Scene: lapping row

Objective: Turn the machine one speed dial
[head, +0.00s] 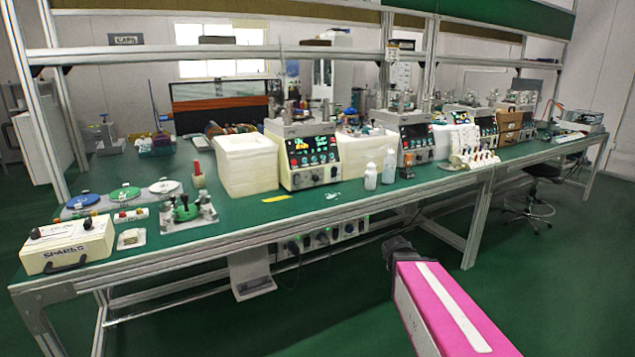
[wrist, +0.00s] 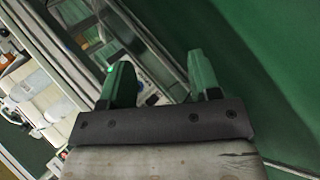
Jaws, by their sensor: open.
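A lapping machine with a dark control panel (head: 313,152) of lit displays and buttons stands on the green bench, left of the middle in the head view. Small knobs show low on its front, but I cannot tell which is the speed dial. A second, similar machine (head: 415,138) stands further right; no label shows which is machine one. My gripper (head: 400,253) is in front of the bench, below its top and apart from both machines. In the wrist view my gripper (wrist: 161,78) has its two green fingers spread apart with nothing between them.
White foam boxes (head: 247,166) flank the nearer machine. Two white bottles (head: 388,168) stand near the bench's front edge. A box marked SPARES (head: 68,246) sits at the left end. A power strip (head: 325,237) runs under the bench. The green floor in front is clear.

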